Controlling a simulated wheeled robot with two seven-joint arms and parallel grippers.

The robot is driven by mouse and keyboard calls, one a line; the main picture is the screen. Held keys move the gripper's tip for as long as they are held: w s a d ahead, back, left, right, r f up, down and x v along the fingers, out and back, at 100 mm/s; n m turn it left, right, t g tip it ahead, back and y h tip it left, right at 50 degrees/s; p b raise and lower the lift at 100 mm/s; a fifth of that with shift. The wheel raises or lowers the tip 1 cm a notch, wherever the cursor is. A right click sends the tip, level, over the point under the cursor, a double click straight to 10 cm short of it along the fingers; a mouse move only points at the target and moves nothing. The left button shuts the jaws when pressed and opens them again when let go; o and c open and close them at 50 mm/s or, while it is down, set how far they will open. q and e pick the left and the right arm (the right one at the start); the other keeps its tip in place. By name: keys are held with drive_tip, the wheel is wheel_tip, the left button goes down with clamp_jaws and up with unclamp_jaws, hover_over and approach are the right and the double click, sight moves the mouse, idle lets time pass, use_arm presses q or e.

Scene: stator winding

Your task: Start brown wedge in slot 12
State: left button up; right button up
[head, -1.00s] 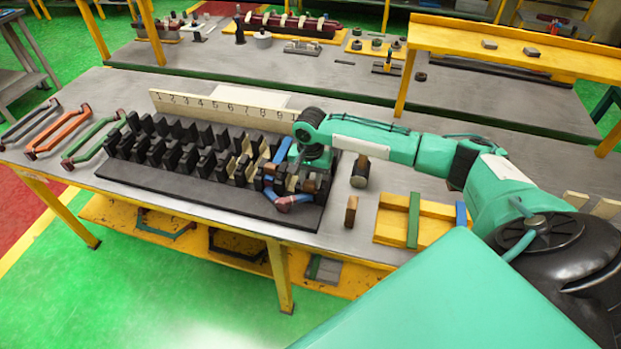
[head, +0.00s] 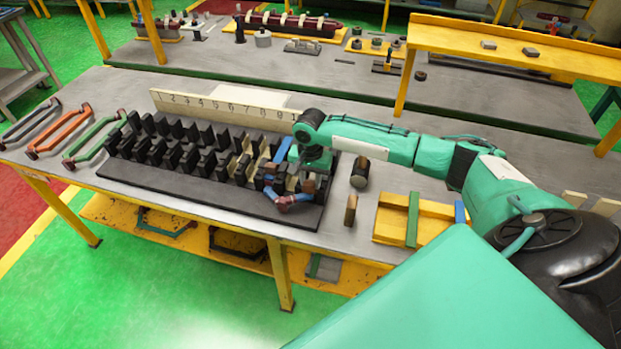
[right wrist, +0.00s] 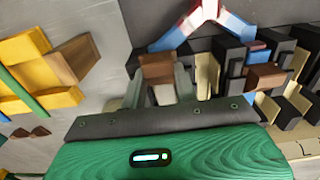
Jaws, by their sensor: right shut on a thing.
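My right gripper (head: 314,176) is at the right end of the black slotted stator block (head: 200,190). In the right wrist view its two fingers (right wrist: 158,88) are shut on a brown wedge (right wrist: 157,68). The wedge also shows small under the gripper in the head view (head: 308,187). I cannot tell whether its tip is inside a slot. Another brown wedge (right wrist: 266,76) sits among the black teeth and cream liners, apart from the gripper. A blue and red coil end (head: 292,199) sticks out at the block's front right. My left gripper is not in view.
A numbered rail (head: 220,106) stands behind the block. To the right are a mallet (head: 360,173), an upright brown block (head: 351,210) and a yellow tray (head: 388,226) with green and blue strips. Several coils, one of them orange (head: 58,133), lie at the left.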

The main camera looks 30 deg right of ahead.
drive_tip(key=shift+w+d, duration=0.45)
drive_tip(key=shift+d, duration=0.1)
idle(0.4)
